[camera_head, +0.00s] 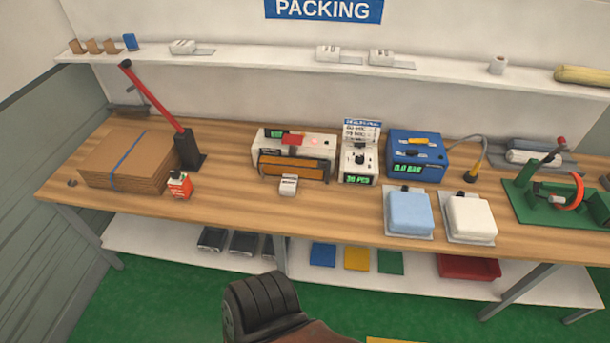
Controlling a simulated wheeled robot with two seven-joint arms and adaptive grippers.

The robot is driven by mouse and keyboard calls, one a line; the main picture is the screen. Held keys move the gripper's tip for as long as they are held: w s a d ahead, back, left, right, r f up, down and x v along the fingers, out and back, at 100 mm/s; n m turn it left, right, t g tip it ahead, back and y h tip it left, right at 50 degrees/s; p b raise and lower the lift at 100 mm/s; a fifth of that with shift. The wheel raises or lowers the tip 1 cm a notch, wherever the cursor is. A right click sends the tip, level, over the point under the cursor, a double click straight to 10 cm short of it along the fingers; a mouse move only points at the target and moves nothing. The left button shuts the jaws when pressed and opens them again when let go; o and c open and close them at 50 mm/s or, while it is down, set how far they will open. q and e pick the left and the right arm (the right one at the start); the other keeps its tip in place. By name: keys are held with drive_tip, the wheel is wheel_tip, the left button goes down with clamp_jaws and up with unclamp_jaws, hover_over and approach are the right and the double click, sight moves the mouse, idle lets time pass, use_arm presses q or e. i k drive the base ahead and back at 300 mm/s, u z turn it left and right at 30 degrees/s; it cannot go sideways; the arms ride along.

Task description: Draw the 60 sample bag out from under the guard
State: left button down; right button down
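A small whitish packet (288,185), likely the sample bag, lies on the bench at the front of a cream machine (270,144). Its label is too small to read. An amber guard (300,170) with a dark frame runs across the machine's front. The packet's near end shows just below the guard; I cannot tell how much of it is hidden beneath. Neither of my grippers is in view.
A counter box (360,163) and a blue machine (417,160) stand right of the guard. Blue and white pads (409,213) lie front right. A dark padded chair-like object (262,305) stands before the bench (240,215).

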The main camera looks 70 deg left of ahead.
sight(288, 184)
drive_tip(key=u, duration=0.25)
drive_tip(key=i, duration=0.7)
drive_tip(key=u, duration=1.2)
drive_tip(key=i, duration=0.7)
drive_tip(key=u, duration=0.7)
